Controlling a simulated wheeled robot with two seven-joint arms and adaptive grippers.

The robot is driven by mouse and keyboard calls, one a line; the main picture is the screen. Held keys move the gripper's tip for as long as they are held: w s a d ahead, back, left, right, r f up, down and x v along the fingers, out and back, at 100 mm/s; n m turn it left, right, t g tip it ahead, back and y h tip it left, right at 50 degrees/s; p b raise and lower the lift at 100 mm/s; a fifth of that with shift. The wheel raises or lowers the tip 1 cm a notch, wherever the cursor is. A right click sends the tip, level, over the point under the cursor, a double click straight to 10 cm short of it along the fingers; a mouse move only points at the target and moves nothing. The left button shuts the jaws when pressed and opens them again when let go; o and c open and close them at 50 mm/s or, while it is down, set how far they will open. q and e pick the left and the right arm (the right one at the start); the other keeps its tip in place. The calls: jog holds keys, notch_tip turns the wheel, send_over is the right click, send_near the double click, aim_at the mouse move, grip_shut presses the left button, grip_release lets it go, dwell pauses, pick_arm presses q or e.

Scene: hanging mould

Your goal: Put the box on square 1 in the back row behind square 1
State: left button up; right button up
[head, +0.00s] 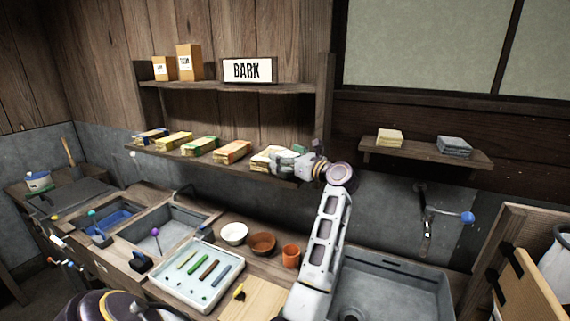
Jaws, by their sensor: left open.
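No square numbers are readable, and any back row is hard to make out. My right gripper is not in view.
The upper shelf (230,88) holds two cardboard boxes (188,64) and a BARK sign (247,70). A right-hand shelf (425,155) holds two small stacks. Below are a tray (195,300), bowls (234,233), an orange cup (291,256) and a sink (395,290).

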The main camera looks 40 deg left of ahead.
pick_arm(q)
jog(key=shift+a, duration=0.1)
jog(key=c, duration=1.3)
jog(key=shift+c, duration=0.2)
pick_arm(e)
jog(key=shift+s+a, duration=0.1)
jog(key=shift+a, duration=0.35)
pick_arm(q)
jog(key=shift+r, duration=0.1)
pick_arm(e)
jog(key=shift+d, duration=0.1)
